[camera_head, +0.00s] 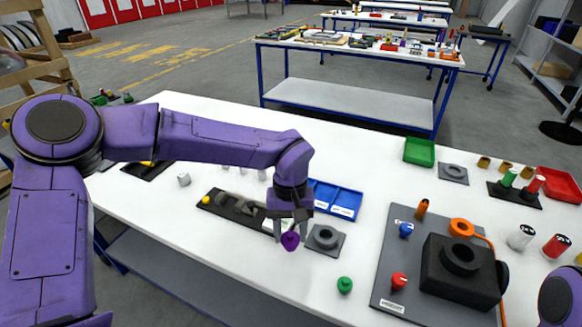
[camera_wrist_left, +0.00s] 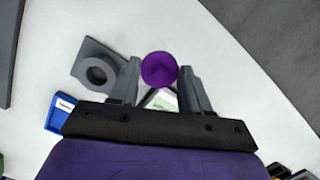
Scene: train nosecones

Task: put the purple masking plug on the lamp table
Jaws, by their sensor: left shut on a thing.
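The purple masking plug (camera_head: 290,241) is held between the fingertips of my left gripper (camera_head: 289,229), over the front part of the white table (camera_head: 245,268). In the left wrist view the plug (camera_wrist_left: 159,69) shows as a round purple end between the two grey fingers of the gripper (camera_wrist_left: 160,82). The white table top is below it. No lamp shows clearly, so I cannot tell which table is the lamp table. My right gripper is out of view; only a purple part of my right arm shows at the lower right.
Close to the plug are a grey ring block (camera_head: 325,238), blue trays (camera_head: 337,199), a black holder strip (camera_head: 233,208) and a green plug (camera_head: 345,285). A grey board (camera_head: 385,275) with a black block (camera_head: 459,272) lies right. Another table (camera_head: 350,98) stands behind, across a floor gap.

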